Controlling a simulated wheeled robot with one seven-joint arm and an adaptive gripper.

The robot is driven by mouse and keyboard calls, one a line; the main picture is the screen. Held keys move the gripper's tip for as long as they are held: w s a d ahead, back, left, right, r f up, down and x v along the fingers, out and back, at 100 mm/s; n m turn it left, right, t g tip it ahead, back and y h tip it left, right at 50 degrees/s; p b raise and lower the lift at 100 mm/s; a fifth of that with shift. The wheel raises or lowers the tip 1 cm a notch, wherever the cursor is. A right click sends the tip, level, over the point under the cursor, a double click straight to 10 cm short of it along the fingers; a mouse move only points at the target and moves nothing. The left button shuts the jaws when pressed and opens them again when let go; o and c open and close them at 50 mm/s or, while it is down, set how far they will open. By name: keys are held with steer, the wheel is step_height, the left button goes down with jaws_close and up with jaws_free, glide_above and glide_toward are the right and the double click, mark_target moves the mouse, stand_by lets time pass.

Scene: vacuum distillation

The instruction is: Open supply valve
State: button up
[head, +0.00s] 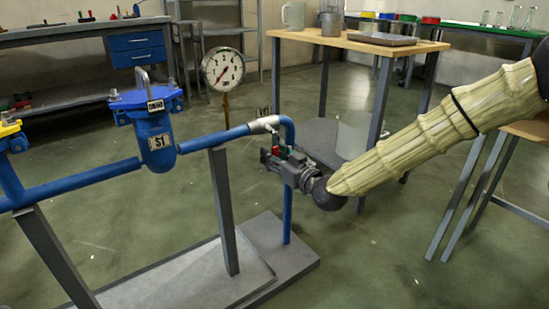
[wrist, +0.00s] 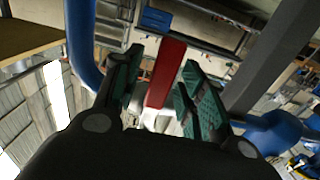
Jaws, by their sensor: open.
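The supply valve seems to be the silver valve body (head: 264,124) on the blue pipe, just left of the pipe's downward bend. A flat red lever (wrist: 166,74) shows in the wrist view, between the two green-padded fingers of my gripper (wrist: 160,92). A small red part (head: 276,151) also shows in the head view beside my gripper (head: 272,158), just below the valve body. My gripper is open, with a finger on each side of the lever. The lever looks nearer the right finger; I cannot tell whether they touch. My gripper partly hides the lever and pipe in the head view.
A blue filter pot (head: 155,135) labelled S1 and a round pressure gauge (head: 223,69) stand left of the valve. Grey posts (head: 224,210) hold the pipe above a grey base plate (head: 190,282). A wooden-topped table (head: 345,40) stands behind. Open floor lies at lower right.

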jaws_close()
steer(key=shift+w+d+r+p, duration=0.1)
steer(key=shift+p, duration=0.2)
steer(key=shift+w+d+r+n+p, duration=0.8)
steer(key=shift+n+p, duration=0.75)
steer(key=shift+n, duration=1.1)
steer(key=shift+w+d+r+n+p, duration=0.45)
steer(key=shift+d+r+n+p, duration=0.85)
steer(key=shift+n, duration=1.3)
steer(key=shift+w+d+r+n+p, duration=0.65)
steer(key=shift+n+p, duration=1.15)
steer(key=shift+n, duration=0.85)
